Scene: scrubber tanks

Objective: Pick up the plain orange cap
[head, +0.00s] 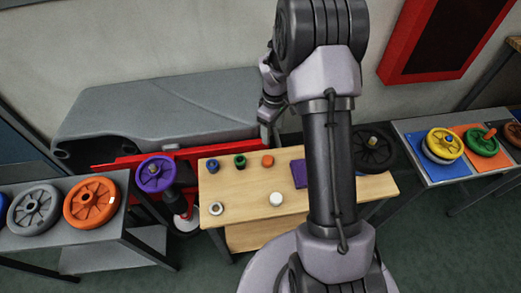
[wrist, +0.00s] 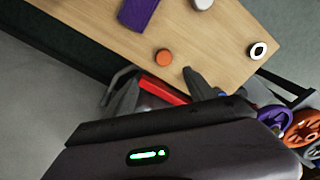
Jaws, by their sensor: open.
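The plain orange cap (head: 267,160) stands on the wooden bench (head: 246,190) near its back edge, right of a green cap (head: 240,161) and a blue cap (head: 212,166). In the wrist view the orange cap (wrist: 164,56) shows a smooth round top, upright and clear of other things. My gripper (wrist: 154,80) is open and empty, its two fingers apart at the lower middle of the wrist view. The cap lies just beyond the fingertips in that picture, not between them. In the head view my arm hides part of the gripper.
A purple block (wrist: 138,14), a white cap (head: 276,198) and a pale ring (head: 216,208) are also on the bench. A purple wheel (head: 156,173) stands left of it, a black wheel (head: 372,150) at its right end. Bare wood surrounds the orange cap.

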